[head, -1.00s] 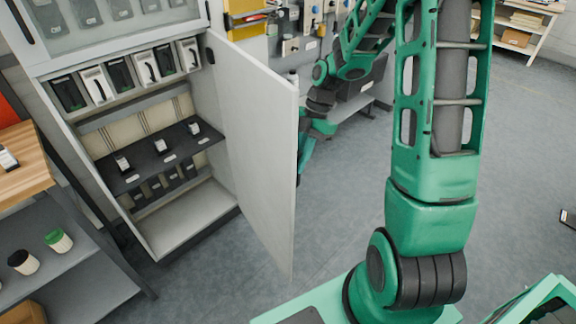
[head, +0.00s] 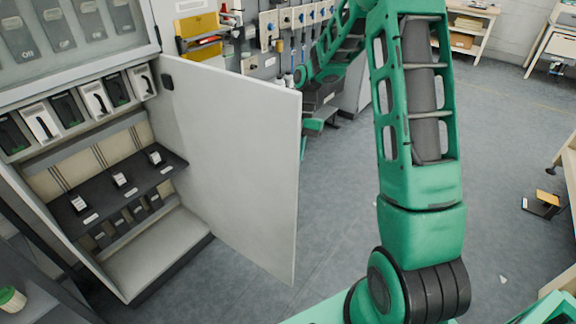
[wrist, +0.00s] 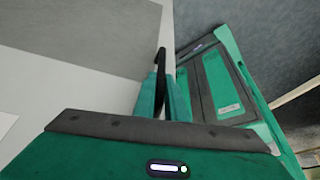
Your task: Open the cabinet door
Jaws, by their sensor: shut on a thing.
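The cabinet (head: 160,257) stands at left in the head view. Its white lower door (head: 230,160) is swung well open, with its inner face toward the camera and shelves exposed. In the wrist view the door's pale outer face (wrist: 75,95) fills the left. A dark upright handle (wrist: 161,58) stands at the door. My gripper (wrist: 162,88) has its green fingers closed around the handle's lower part. In the head view the gripper is mostly hidden behind the door's free edge; my arm reaches around that edge from the right.
The cabinet shelves hold several small dark and white devices (head: 120,179). A dark shelf unit (head: 45,300) is at lower left. A tool wall (head: 285,20) is behind the door. Grey floor (head: 330,220) is clear between door and arm. A table (head: 570,170) stands far right.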

